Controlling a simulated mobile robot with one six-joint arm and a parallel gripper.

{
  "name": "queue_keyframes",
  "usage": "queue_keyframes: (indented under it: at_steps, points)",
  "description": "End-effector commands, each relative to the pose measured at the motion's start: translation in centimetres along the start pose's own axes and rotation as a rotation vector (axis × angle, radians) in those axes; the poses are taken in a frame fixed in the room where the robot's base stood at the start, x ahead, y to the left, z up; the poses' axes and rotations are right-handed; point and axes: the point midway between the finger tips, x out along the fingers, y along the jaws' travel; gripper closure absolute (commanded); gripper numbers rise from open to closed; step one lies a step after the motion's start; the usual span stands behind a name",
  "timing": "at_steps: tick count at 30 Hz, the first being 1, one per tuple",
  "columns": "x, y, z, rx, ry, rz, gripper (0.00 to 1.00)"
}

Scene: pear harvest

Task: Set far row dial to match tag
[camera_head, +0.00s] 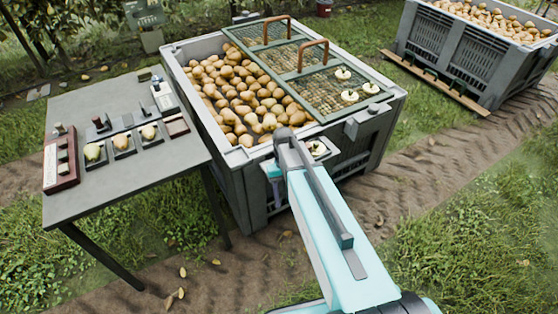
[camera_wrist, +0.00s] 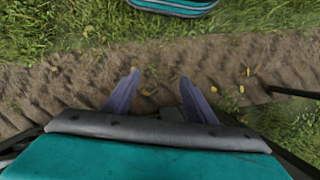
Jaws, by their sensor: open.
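I cannot pick out a dial or a tag with certainty. Three pale round pieces with small raised centres sit on the mesh lid (camera_head: 320,88) of the near crate; one is the piece nearest its corner (camera_head: 371,88). A similar pale piece (camera_head: 318,149) is on a small ledge at the crate's front, beside my arm. A green sign (camera_head: 145,13) with lettering too small to read stands at the back. My gripper (camera_wrist: 160,76) is open and empty in the wrist view, pointing down over bare soil. In the head view my arm mostly hides it in front of the crate.
The near crate (camera_head: 240,215) holds many pears. A grey table (camera_head: 125,185) at left carries pears in dark holders (camera_head: 122,145), a red-brown box (camera_head: 61,163) and a small white device (camera_head: 162,90). Another pear crate (camera_head: 470,65) stands at upper right. A dirt track runs between grass.

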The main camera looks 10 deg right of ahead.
Motion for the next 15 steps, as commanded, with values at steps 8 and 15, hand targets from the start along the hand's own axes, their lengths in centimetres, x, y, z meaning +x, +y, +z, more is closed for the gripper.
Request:
queue_keyframes:
  at_steps: [8,15]
  points:
    - [-7.9,0.0,-3.7,-0.001,0.101,0.001,0.49]
    - [-14.8,0.0,-5.6,-0.002,0.192,0.002,0.49]
